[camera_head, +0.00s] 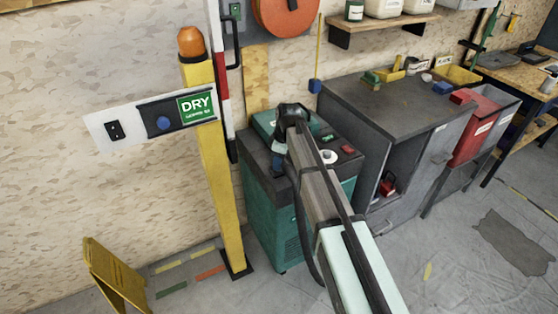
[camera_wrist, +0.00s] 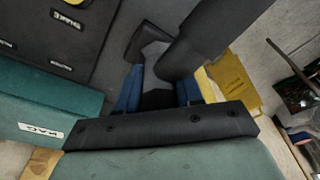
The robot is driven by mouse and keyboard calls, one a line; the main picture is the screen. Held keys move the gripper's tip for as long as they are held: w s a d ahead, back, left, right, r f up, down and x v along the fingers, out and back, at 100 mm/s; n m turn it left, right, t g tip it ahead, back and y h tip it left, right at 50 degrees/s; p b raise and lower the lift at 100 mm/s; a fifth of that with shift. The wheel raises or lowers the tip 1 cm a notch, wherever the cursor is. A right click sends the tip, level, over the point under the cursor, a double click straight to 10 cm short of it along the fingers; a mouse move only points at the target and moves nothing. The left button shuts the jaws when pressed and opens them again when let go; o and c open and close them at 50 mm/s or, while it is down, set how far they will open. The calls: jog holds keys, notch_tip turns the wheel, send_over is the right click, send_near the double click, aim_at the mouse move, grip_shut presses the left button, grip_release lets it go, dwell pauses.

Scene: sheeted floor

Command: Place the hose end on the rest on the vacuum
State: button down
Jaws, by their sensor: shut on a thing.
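The vacuum (camera_head: 268,215) is a teal cabinet with a dark top, standing against the wall in the head view. Its labelled teal part (camera_wrist: 40,112) shows at the left of the wrist view. My gripper (camera_head: 278,165) points down over the left side of the vacuum's top. In the wrist view my gripper's blue fingers (camera_wrist: 158,92) are shut on the hose end (camera_wrist: 158,60), a grey and black piece. A thick black tube runs from it to the upper right. The hose (camera_head: 303,235) hangs down the vacuum's front. I cannot make out the rest; my arm hides part of the top.
A white ring (camera_head: 328,157) and a small red item (camera_head: 347,149) are on the vacuum's top. A yellow post (camera_head: 220,165) with a sign arm stands close on the left. A grey cabinet (camera_head: 395,100) stands on the right. A yellow folding stand (camera_head: 115,272) is at the lower left.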

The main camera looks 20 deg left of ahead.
jog(key=shift+f, duration=0.15)
jog(key=c, duration=0.7)
grip_release()
jog(key=shift+c, duration=0.2)
jog(key=r, duration=0.4)
jog(key=d+r, duration=0.1)
jog(key=r, duration=0.7)
jog(key=shift+d+r, duration=0.1)
jog(key=shift+d, duration=0.3)
